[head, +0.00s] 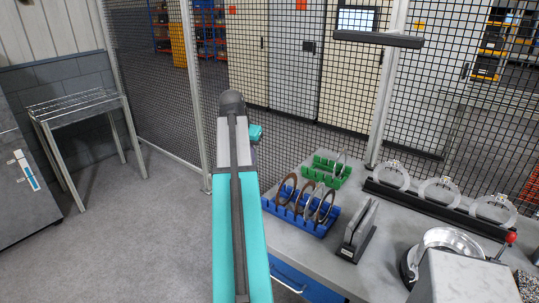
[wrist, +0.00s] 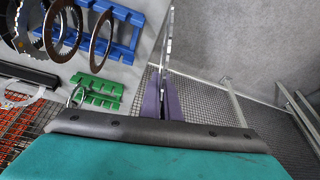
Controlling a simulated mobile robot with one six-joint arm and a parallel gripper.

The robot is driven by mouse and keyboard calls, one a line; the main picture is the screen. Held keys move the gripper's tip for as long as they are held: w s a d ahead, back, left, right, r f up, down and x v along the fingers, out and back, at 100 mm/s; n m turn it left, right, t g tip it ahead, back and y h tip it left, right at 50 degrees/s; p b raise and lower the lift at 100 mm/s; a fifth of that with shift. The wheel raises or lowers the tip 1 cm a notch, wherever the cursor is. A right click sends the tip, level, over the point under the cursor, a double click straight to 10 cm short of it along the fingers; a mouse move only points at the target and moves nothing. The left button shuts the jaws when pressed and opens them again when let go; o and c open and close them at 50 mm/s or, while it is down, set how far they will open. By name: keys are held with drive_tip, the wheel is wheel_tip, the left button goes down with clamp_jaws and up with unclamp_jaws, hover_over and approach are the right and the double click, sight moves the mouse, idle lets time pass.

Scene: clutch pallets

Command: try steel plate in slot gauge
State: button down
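In the wrist view the two purple fingers of my gripper (wrist: 162,98) are close together around a thin grey steel plate (wrist: 168,45), seen edge-on. The plate stands out beyond the fingertips, beside the table edge and over the floor. In the head view my arm hides the fingers and the held plate. The slot gauge (head: 358,232), two dark upright slabs with a narrow gap, stands on the table right of the blue rack. It is well apart from my gripper, and I see no plate in its gap.
A blue rack (head: 328,224) holds several brown and dark ring plates. A green rack (head: 322,174) behind it holds one steel ring. A black stand (head: 425,206) bears clear rings at right, near a metal bowl (head: 440,240). Mesh fencing (head: 160,90) stands behind; floor is clear at left.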

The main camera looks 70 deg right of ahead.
drive_tip(key=w+a+f+n+t+y+b, duration=0.2)
drive_tip(key=w+a+n, duration=0.7)
drive_tip(key=w+a, duration=1.85)
drive_tip(key=w+a+f+n+t, duration=0.1)
drive_tip(key=w+a+n, duration=0.1)
drive_tip(key=a, duration=1)
drive_tip(key=w+a+f+n+t+y, duration=0.1)
drive_tip(key=a+n, duration=0.3)
drive_tip(key=a, duration=0.8)
drive_tip(key=w+a+f+n+y, duration=0.1)
drive_tip(key=w+a+n, duration=0.2)
drive_tip(key=a, duration=0.9)
drive_tip(key=shift+w+a+t, duration=0.2)
drive_tip(key=shift+w+t, duration=0.2)
drive_tip(key=shift+w, duration=0.05)
drive_tip(key=shift+a+f, duration=0.1)
